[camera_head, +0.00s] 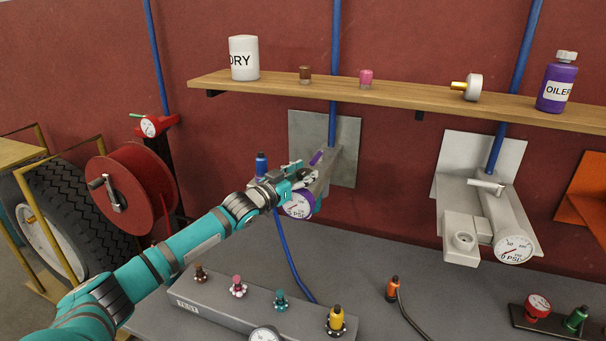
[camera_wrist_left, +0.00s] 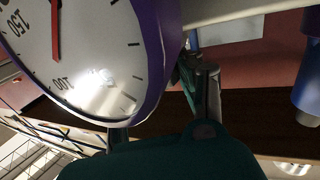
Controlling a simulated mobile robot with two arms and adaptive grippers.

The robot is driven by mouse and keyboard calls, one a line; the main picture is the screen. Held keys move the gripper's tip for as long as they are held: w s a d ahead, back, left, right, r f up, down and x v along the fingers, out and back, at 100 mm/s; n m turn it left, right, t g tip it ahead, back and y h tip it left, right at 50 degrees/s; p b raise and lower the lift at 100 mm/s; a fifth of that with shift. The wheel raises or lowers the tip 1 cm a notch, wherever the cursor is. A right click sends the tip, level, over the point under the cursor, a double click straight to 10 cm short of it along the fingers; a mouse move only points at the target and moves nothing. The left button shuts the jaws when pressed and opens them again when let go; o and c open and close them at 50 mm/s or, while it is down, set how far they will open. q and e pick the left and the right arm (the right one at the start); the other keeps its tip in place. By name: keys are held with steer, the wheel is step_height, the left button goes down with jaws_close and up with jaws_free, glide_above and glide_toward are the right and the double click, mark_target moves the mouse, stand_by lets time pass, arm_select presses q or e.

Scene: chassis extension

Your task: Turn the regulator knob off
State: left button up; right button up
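The left regulator has a purple-rimmed pressure gauge (camera_head: 298,205) and stands in front of a grey wall plate (camera_head: 347,150). A small purple lever (camera_head: 316,157) shows on top of it. My left gripper (camera_head: 301,174) is at this regulator, just above the gauge, and hides part of its body. In the left wrist view the gauge face (camera_wrist_left: 75,50) fills the upper left, close to a gripper finger (camera_wrist_left: 205,85). The other finger is largely hidden, so its opening is unclear. I cannot clearly pick out the regulator knob. My right gripper is not in view.
A blue-capped fitting (camera_head: 261,164) stands just left of my gripper. A wooden shelf (camera_head: 420,98) runs above. A second, pale regulator (camera_head: 462,228) with a gauge is at the right. A grey manifold (camera_head: 235,309) with several coloured fittings lies in front. A red reel (camera_head: 140,190) is at left.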

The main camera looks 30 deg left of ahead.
arm_select(q)
steer(key=c, duration=0.5)
steer(key=shift+d+r+n+y, duration=0.1)
steer(key=shift+d+n+y, duration=0.2)
steer(key=shift+y, duration=0.1)
steer(key=shift+a+n+y, duration=0.15)
steer(key=shift+n+y, duration=0.25)
steer(key=shift+y, duration=0.1)
steer(key=shift+a, duration=0.1)
steer(key=o, duration=1.2)
